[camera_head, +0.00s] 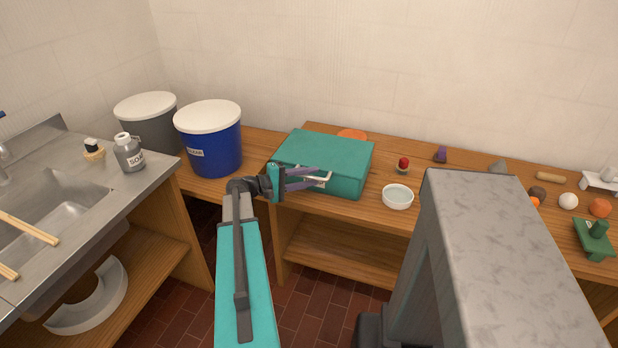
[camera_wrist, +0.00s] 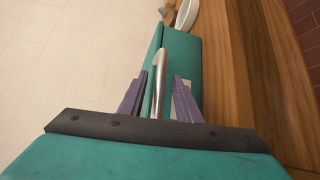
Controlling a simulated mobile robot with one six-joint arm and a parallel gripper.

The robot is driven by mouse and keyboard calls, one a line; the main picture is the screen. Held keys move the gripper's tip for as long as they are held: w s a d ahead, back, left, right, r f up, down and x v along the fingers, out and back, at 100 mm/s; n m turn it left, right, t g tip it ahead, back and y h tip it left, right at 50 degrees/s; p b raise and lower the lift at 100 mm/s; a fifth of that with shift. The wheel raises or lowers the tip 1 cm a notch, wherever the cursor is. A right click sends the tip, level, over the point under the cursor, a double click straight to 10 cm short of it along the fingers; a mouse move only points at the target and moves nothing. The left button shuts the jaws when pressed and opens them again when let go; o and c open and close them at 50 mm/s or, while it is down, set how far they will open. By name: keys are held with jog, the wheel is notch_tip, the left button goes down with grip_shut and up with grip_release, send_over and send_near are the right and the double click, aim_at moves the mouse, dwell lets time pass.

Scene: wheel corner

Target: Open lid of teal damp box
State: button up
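The teal damp box (camera_head: 324,158) sits on the wooden bench against the back wall, with its lid down. A pale metal handle (camera_head: 318,177) is on its front side. My gripper (camera_head: 307,180) is at the front of the box, its purple fingers reaching to the handle. In the wrist view, the two purple fingers (camera_wrist: 158,95) stand apart, one on each side of the handle (camera_wrist: 160,80). Gaps show between the fingers and the handle, so my gripper looks open around it. The box (camera_wrist: 181,70) fills the space behind the handle.
A white bowl (camera_head: 398,197) stands just right of the box, near a small red-topped object (camera_head: 403,164). A blue bucket (camera_head: 212,140) with a white lid stands to the left. A grey stone-like block (camera_head: 485,250) rises in the right foreground. An orange disc (camera_head: 352,134) lies behind the box.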

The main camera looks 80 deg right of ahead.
jog(key=shift+s, duration=0.1)
grip_shut()
jog(key=shift+s+a+f, duration=0.1)
dwell(0.3)
